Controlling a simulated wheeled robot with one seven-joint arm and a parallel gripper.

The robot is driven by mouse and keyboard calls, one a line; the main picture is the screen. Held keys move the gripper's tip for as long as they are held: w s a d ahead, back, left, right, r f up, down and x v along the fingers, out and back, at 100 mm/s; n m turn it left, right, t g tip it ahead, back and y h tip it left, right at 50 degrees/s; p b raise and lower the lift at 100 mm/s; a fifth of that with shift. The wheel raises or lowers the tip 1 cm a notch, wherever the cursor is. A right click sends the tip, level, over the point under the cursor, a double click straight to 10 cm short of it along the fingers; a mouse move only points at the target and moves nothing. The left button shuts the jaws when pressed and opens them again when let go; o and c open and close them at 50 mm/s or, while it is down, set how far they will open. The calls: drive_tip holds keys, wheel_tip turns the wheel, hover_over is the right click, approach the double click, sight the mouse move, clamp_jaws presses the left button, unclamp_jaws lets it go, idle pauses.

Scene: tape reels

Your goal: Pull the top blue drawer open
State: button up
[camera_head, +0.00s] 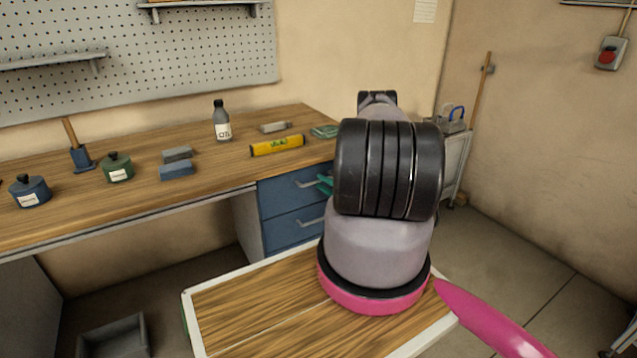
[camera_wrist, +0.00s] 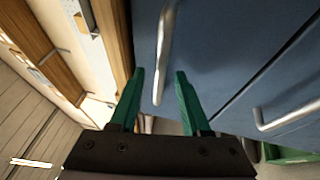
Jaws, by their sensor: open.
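The top blue drawer (camera_head: 291,187) is in the cabinet under the right end of the workbench, and it looks closed. Its silver bar handle (camera_head: 308,184) shows in the head view. In the wrist view the top drawer's front (camera_wrist: 208,38) is close ahead, and its handle (camera_wrist: 163,50) reaches down between my fingers. My gripper (camera_wrist: 160,78) is open, with one green finger on each side of the handle's lower end. I cannot tell whether either finger touches it. In the head view my arm hides most of my gripper (camera_head: 324,184), with only green fingertips showing.
A second blue drawer (camera_head: 290,230) with its own handle (camera_head: 312,220) sits below. The workbench top (camera_head: 225,165) carries a bottle (camera_head: 221,121), a yellow tube (camera_head: 277,146), and several tins and blocks. A wood-topped surface with a pale rim (camera_head: 250,300) lies in front, beneath my arm.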

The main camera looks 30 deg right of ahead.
drive_tip(key=shift+x, duration=1.1)
clamp_jaws()
idle(0.7)
